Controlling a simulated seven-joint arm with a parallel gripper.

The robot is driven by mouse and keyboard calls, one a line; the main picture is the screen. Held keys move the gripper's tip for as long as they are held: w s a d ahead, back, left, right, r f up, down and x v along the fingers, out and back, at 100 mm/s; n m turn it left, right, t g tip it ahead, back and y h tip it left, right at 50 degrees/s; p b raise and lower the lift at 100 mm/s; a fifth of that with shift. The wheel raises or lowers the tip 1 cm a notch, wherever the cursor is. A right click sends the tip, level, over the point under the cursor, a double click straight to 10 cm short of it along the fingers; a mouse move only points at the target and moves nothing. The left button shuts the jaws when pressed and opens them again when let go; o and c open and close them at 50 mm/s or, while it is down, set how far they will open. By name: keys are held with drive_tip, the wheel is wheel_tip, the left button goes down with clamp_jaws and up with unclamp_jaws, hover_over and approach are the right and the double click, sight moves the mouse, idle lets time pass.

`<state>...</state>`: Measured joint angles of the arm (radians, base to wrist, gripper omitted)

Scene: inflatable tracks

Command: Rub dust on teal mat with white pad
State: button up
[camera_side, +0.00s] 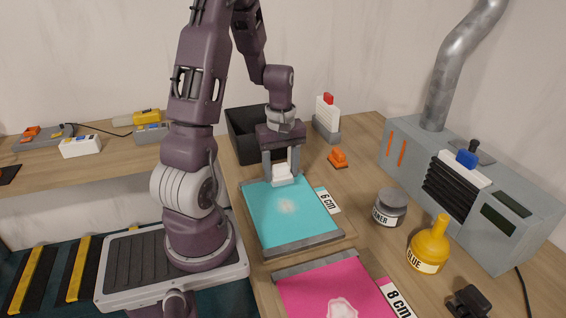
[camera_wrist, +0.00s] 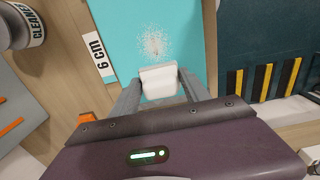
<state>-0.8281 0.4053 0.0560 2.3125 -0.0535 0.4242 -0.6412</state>
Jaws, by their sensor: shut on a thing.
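The teal mat (camera_side: 265,222) lies flat on the bench, with a grey bar along its front edge and a "6 cm" label at its right. A pale patch of dust (camera_side: 288,206) lies near the mat's middle; it also shows in the wrist view (camera_wrist: 155,42). My gripper (camera_side: 282,172) is over the far end of the mat, shut on the white pad (camera_side: 282,177). The pad also shows between the fingers in the wrist view (camera_wrist: 160,81), just short of the dust. I cannot tell whether the pad touches the mat.
A pink mat (camera_side: 300,290) with a whitish patch lies in front. A cleaner jar (camera_side: 389,207), a yellow glue bottle (camera_side: 430,245) and a grey machine (camera_side: 460,190) stand at right. A black bin (camera_side: 240,135) and an orange object (camera_side: 338,158) are behind.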

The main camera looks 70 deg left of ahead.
sight(282, 197)
wheel_tip(282, 197, down, 5)
drive_tip(key=shift+f, duration=0.1)
drive_tip(key=shift+d, duration=0.2)
drive_tip(key=shift+c, duration=0.6)
drive_tip(key=shift+d+f, duration=0.25)
drive_tip(key=shift+d, duration=0.95)
drive_tip(key=shift+c, duration=0.7)
drive_tip(key=shift+d, duration=0.35)
drive_tip(key=shift+c, duration=0.8)
drive_tip(key=shift+d, duration=2.1)
drive_tip(key=shift+a, duration=3.9)
drive_tip(key=shift+w+d, duration=0.2)
drive_tip(key=shift+s+d, duration=0.1)
drive_tip(key=shift+d, duration=3.65)
drive_tip(key=a, duration=0.3)
drive_tip(key=shift+a, duration=0.2)
drive_tip(key=shift+a+f, duration=0.15)
drive_tip(key=shift+a, duration=2.1)
drive_tip(key=shift+r, duration=4.3)
